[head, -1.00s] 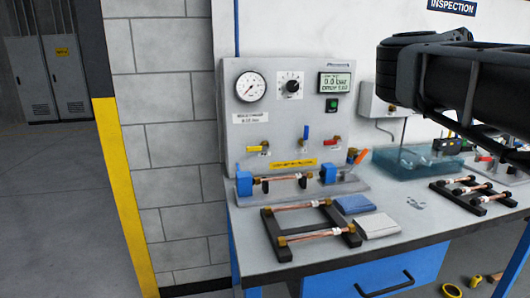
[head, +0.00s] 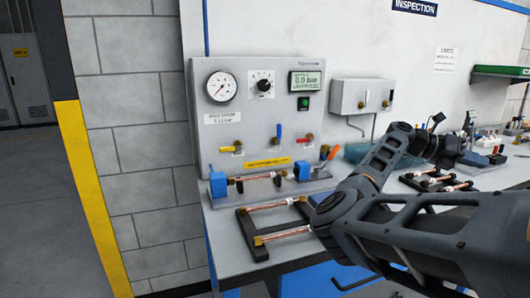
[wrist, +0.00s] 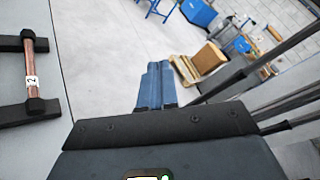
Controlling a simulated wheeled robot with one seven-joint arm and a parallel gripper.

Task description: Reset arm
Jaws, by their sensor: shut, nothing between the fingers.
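My arm reaches across the right of the head view, over the bench. My gripper (wrist: 156,68) shows in the wrist view with its two blue-grey fingers shut together and nothing between them. It points over open floor, past the bench edge. In the head view the wrist end is small and dark, and the fingers cannot be made out. A copper tube (head: 258,177) lies between the blue clamps of the test stand. Two copper tubes lie on a black rack (head: 245,226) in front. In the wrist view a tube labelled 2 (wrist: 31,75) lies on a black rack, apart from my gripper.
The test panel (head: 222,120) stands at the back of the bench. A second rack of tubes (head: 437,181) lies at the right, near my arm. A teal tray (head: 356,152) is partly hidden.

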